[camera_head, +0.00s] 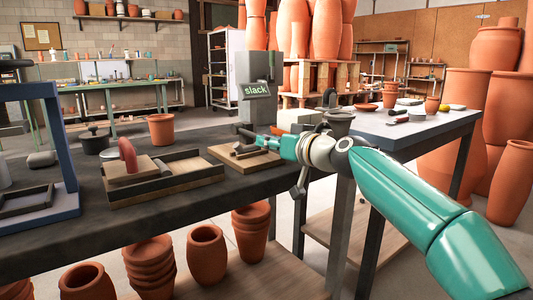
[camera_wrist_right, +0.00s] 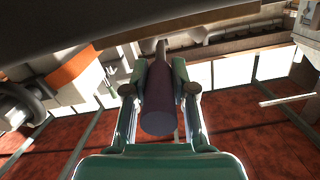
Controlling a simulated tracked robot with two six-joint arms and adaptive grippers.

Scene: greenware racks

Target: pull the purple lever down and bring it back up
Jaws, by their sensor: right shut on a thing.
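In the right wrist view the gripper (camera_wrist_right: 160,78) is shut on a dark purple cylindrical handle (camera_wrist_right: 159,110), the purple lever, with one finger on each side. The handle's round end faces the camera, and a thin rod shows beyond it. In the head view I cannot make out the lever clearly at the gripper. My left gripper is not in view.
A wooden board (camera_head: 228,158) lies by the gripper. A dark-rimmed tray (camera_head: 178,190), a terracotta pot (camera_head: 161,129) and a blue frame (camera_head: 66,150) stand to the left. A pale side table (camera_head: 440,122) with small pots is at right. Stacked pots (camera_head: 252,232) stand below.

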